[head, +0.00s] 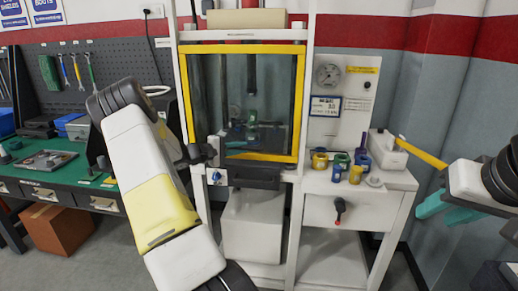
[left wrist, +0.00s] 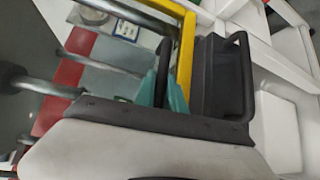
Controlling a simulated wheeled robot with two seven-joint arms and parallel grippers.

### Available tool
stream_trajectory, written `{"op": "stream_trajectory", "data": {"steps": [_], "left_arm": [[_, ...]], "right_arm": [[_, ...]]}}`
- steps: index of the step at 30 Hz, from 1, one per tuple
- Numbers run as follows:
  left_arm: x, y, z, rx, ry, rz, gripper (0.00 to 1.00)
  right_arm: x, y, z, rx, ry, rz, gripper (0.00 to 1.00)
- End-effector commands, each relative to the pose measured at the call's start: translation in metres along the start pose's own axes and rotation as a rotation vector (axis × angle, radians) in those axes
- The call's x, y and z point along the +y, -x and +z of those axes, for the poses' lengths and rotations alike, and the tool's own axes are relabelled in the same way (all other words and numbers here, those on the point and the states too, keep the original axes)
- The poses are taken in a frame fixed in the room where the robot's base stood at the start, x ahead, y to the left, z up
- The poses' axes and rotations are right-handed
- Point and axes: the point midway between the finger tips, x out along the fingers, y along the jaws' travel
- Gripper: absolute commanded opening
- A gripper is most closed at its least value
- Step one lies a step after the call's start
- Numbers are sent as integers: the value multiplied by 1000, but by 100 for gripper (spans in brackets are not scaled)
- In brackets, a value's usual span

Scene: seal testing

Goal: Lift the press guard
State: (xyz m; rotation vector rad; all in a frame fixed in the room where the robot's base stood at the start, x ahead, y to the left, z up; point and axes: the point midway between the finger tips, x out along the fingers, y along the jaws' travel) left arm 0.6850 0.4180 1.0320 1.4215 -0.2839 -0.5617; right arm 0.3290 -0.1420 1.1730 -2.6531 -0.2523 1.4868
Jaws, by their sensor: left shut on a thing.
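The press guard (head: 246,48) is a clear panel in a yellow frame on the front of the white press. It covers the press opening, with its yellow lower bar (head: 262,157) at the bottom of the opening. My left gripper (head: 207,152) is at the guard's lower left corner. In the left wrist view its teal fingers (left wrist: 172,92) are shut on a black handle bar (left wrist: 165,62) beside the yellow frame (left wrist: 187,45). The fingers partly hide the bar. My right gripper (head: 432,205) is at the right, empty, its teal fingers apart, away from the guard.
A white side table (head: 340,183) right of the press holds several blue, yellow and green parts. A white box with a yellow lever (head: 422,152) stands at its right end. A gauge panel (head: 342,98) rises behind. A green workbench (head: 50,172) stands at the left.

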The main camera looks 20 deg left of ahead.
Motion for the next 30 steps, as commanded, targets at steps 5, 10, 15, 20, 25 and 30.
{"op": "stream_trajectory", "data": {"steps": [5,10,15,20,25,30], "left_arm": [[-1,0,0,0,1,-1,0],[-1,0,0,0,1,-2,0],[-1,0,0,0,1,-2,0],[10,2,2,0,-3,-1,0],[41,6,6,0,-6,0,0],[92,14,14,1,-10,0,0]], "right_arm": [[0,0,0,0,0,0,36],[0,0,0,0,0,0,36],[0,0,0,0,0,0,36],[0,0,0,0,0,0,36],[0,0,0,0,0,0,36],[0,0,0,0,0,0,36]]}}
